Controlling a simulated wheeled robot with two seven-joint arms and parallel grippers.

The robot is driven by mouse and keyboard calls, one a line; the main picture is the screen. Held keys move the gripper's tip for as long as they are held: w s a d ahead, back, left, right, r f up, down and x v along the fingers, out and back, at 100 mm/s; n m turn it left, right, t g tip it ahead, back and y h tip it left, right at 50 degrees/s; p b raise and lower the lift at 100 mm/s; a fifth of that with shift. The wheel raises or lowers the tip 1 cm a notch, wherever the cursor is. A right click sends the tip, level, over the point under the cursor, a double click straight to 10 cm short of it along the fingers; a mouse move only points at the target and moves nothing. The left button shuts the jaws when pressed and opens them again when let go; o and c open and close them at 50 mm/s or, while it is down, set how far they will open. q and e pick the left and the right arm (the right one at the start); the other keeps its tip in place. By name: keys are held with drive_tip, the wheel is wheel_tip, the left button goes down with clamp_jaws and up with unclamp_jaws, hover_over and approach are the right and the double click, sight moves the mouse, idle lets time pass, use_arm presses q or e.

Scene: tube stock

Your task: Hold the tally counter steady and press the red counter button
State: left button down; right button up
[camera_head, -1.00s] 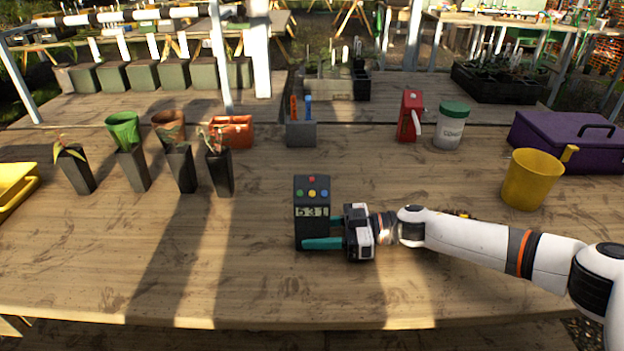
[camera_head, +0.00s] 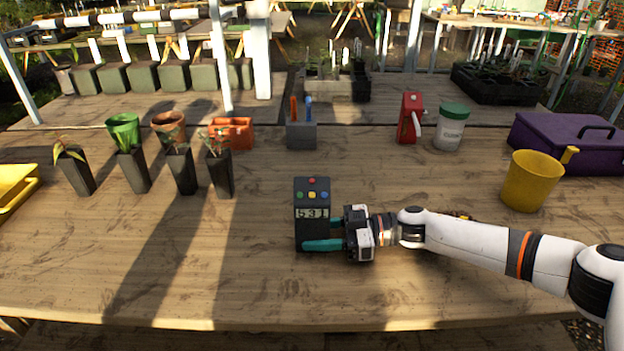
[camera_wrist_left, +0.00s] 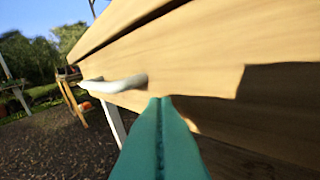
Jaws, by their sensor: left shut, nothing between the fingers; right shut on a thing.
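The tally counter (camera_head: 312,230) is a dark upright box standing on the wooden table. Its window reads 531. My right gripper (camera_head: 322,233) comes from the right with teal fingers and is shut on the lower part of the counter. My left gripper does not show in the head view. In the left wrist view, the left gripper (camera_wrist_left: 158,105) has its teal fingers together and empty, close to the table's wooden edge (camera_wrist_left: 190,60).
Dark pots with plants (camera_head: 133,168) stand to the left. A grey holder (camera_head: 301,134), a red dispenser (camera_head: 410,117), a white jar (camera_head: 452,130), a yellow cup (camera_head: 533,182) and a purple box (camera_head: 565,142) stand behind and right. The table left and in front of the counter is clear.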

use_arm(q)
wheel_tip(320, 180, up, 17)
drive_tip(key=w+a+n+t+y, duration=0.1)
drive_tip(key=a+n+t+y, duration=0.2)
drive_tip(key=y, duration=0.2)
drive_tip(key=w+d+r+t, duration=0.5)
drive_tip(key=w+d+r, duration=0.35)
drive_tip(key=r, duration=0.25)
drive_tip(key=w+d+m+h, duration=0.5)
drive_tip(key=w+d+h, duration=0.3)
drive_tip(key=d, duration=0.6)
drive_tip(key=w+d+m+h, duration=0.5)
drive_tip(key=w+d, duration=0.4)
drive_tip(key=d, duration=0.5)
drive_tip(key=d+r+m+g+h, duration=0.25)
drive_tip(key=d+m+h, duration=0.4)
drive_tip(key=d, duration=1.35)
drive_tip(key=s+d+r+m+g+h, duration=0.1)
drive_tip(key=s+d+m, duration=0.3)
drive_tip(key=d, duration=0.5)
drive_tip(key=s+d+r+m+g+h, duration=0.1)
drive_tip(key=s+d+r+m, duration=0.3)
drive_tip(key=s+d, duration=0.5)
drive_tip(key=shift+s+d+g, duration=0.15)
drive_tip(key=shift+g, duration=0.4)
